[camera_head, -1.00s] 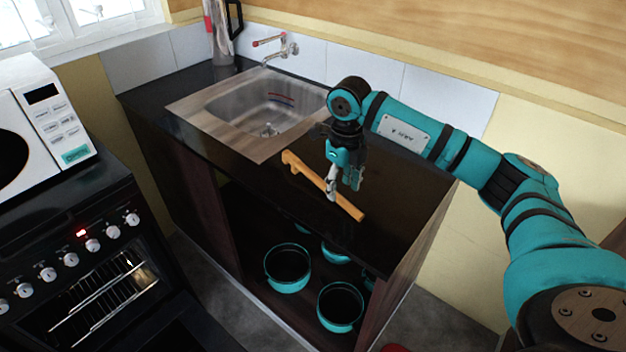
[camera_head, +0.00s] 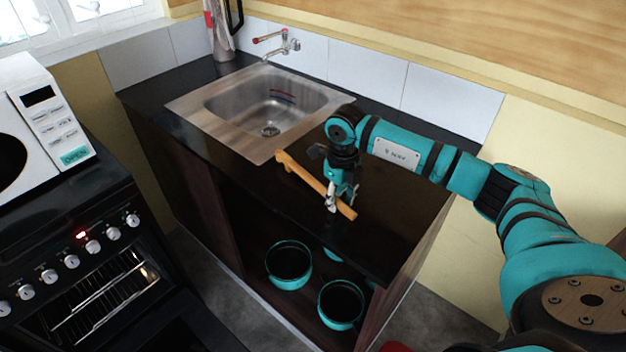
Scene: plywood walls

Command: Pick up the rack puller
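The rack puller (camera_head: 305,176) is a light wooden stick with a notched head at its left end. It is at the black countertop in front of the sink, slanting from upper left down to the right. My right gripper (camera_head: 339,202) points down over its right part. One silvery finger is in front of the stick; the other side is partly hidden by the gripper and the stick. I cannot tell whether the fingers are shut on it. My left gripper is not in view.
A steel sink (camera_head: 268,108) is set in the black countertop (camera_head: 385,225). Teal pots (camera_head: 289,266) stand on the open shelf below. A white microwave (camera_head: 50,115) sits above a black oven (camera_head: 85,262) at the left. A tiled wall runs behind the counter.

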